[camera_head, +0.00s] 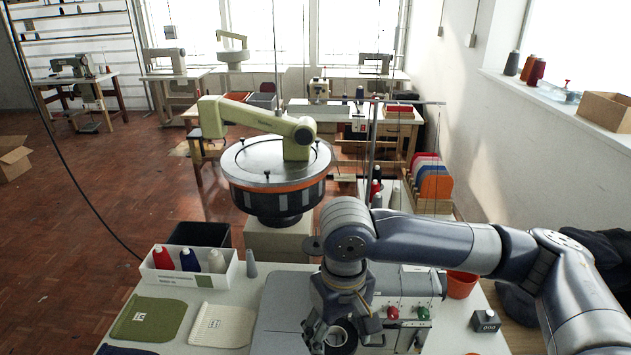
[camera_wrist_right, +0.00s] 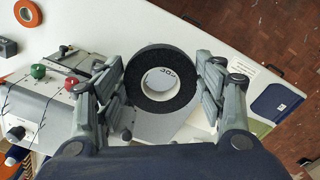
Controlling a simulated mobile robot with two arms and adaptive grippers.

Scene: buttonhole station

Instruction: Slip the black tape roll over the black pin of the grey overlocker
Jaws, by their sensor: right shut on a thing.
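The black tape roll (camera_wrist_right: 165,105) is held between the fingers of my right gripper (camera_wrist_right: 162,85). In the right wrist view its ring faces the camera, and pale surface shows through its hole. In the head view my right gripper (camera_head: 342,334) hangs over the grey overlocker (camera_head: 280,312) at the bottom, partly covering it. The overlocker's side with a green and a red knob also shows in the right wrist view (camera_wrist_right: 38,100). I cannot make out the black pin in either view; the gripper or roll may hide it. My left gripper is not in view.
A white box (camera_head: 190,272) with thread cones stands at the left of the table. Green (camera_head: 149,320) and cream (camera_head: 221,326) knitted pieces lie before it. An orange pot (camera_head: 461,285) and a small counter box (camera_head: 486,320) stand right of the overlocker.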

